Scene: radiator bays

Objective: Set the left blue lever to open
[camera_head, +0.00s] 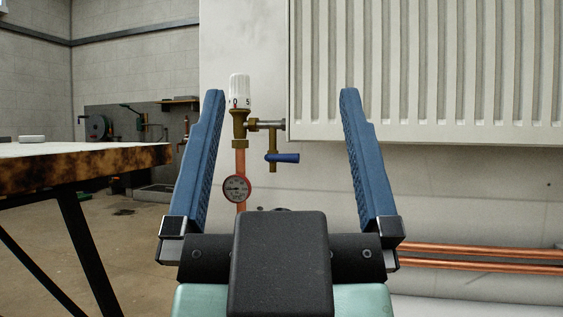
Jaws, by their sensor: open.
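A blue lever (283,157) sits on a small brass valve (273,139) below the radiator's lower left corner. The lever lies about level, crosswise to the upright valve body, and its free end points right. No other blue lever shows. My gripper (279,95) is in the foreground with its two blue fingers wide apart and nothing between them. The lever and valve show in the gap between the fingers, farther off towards the wall. I see no contact between the fingers and the lever.
A white thermostat knob (239,89) stands above a copper pipe with a round red gauge (237,188), left of the lever. A white radiator (440,70) hangs at upper right. Copper pipes (480,256) run low along the wall. A table (85,165) stands at left.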

